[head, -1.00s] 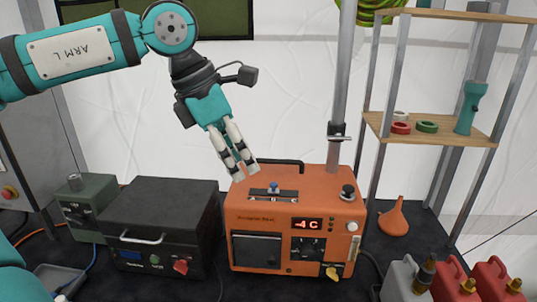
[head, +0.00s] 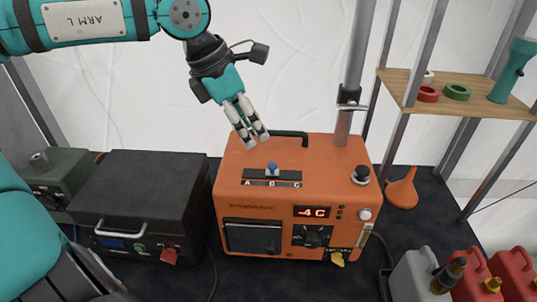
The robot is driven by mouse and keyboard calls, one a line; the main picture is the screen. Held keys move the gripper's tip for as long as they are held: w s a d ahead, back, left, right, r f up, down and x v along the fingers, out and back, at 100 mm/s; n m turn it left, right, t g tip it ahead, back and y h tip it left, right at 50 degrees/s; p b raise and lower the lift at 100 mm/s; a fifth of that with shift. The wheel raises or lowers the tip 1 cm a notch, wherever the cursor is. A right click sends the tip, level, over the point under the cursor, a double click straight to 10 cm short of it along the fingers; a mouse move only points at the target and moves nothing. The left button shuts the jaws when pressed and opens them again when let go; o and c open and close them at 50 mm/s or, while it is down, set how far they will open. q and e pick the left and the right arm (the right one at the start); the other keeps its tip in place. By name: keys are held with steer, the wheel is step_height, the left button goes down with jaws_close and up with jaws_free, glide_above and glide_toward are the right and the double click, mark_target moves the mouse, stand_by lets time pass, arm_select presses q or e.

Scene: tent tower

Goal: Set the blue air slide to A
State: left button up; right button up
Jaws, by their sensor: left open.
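The blue air slide (head: 271,169) is a small blue knob on a dark plate (head: 256,177) on top of the orange heater box (head: 300,215). The plate carries the letters A at left, B in the middle and C at right. The knob stands at the middle, by B. My left gripper (head: 256,143) is open and empty. It points down just behind and a little left of the knob, apart from it. My right gripper is not in view.
A black handle (head: 290,134) rises at the back of the box top, close to my left gripper. A grey pole (head: 355,80) stands behind. A black case (head: 140,205) is at left. Jerrycans (head: 470,280) stand at lower right, and an orange funnel (head: 403,190) lies right of the box.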

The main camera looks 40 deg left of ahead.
mark_target(272, 164)
arm_select(q)
steer(key=p+x, duration=0.1)
steer(key=x, duration=0.9)
steer(key=shift+w+a+f, duration=0.1)
steer(key=shift+a+f, duration=0.05)
jaws_close()
